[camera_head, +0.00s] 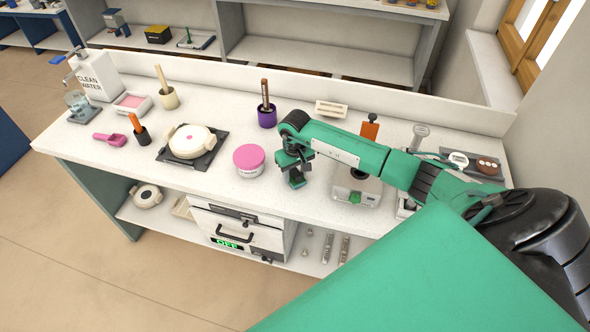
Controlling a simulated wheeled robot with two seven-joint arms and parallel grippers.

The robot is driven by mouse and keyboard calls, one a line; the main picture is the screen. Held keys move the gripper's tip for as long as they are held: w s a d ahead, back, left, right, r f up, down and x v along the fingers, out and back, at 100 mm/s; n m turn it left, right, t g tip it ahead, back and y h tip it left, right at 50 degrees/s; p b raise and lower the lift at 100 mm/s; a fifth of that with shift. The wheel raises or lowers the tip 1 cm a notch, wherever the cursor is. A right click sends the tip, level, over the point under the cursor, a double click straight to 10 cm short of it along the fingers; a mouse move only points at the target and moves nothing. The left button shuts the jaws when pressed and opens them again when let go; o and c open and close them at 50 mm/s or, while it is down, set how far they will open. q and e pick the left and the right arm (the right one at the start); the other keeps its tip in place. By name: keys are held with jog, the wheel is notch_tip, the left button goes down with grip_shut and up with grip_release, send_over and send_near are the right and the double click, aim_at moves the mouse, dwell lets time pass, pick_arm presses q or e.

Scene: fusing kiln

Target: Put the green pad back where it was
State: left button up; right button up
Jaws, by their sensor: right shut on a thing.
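My right arm comes in from the right, and its gripper (291,163) is over the middle of the white bench, just right of the pink-lidded tub. It is shut on a small dark green block, which I take to be the green pad (297,179). The pad is low over the bench top near its front edge; I cannot tell whether it touches the surface. The fingers and wrist hide part of it. My left gripper is not in view.
The pink-lidded tub (249,161) stands close left of the gripper. A purple cup with a brush (267,115) is behind it, and a scale (357,190) is to its right. A round white kiln piece (191,142) sits further left. The kiln (237,232) is on the shelf below.

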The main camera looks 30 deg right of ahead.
aim_at(295, 170)
jog(key=shift+f+b, duration=0.15)
jog(key=shift+b, duration=0.15)
jog(key=o, duration=1)
jog(key=shift+c, duration=0.2)
jog(key=shift+r+p, duration=0.35)
notch_tip(295, 170, up, 12)
jog(key=b, duration=0.5)
jog(key=shift+f, duration=0.15)
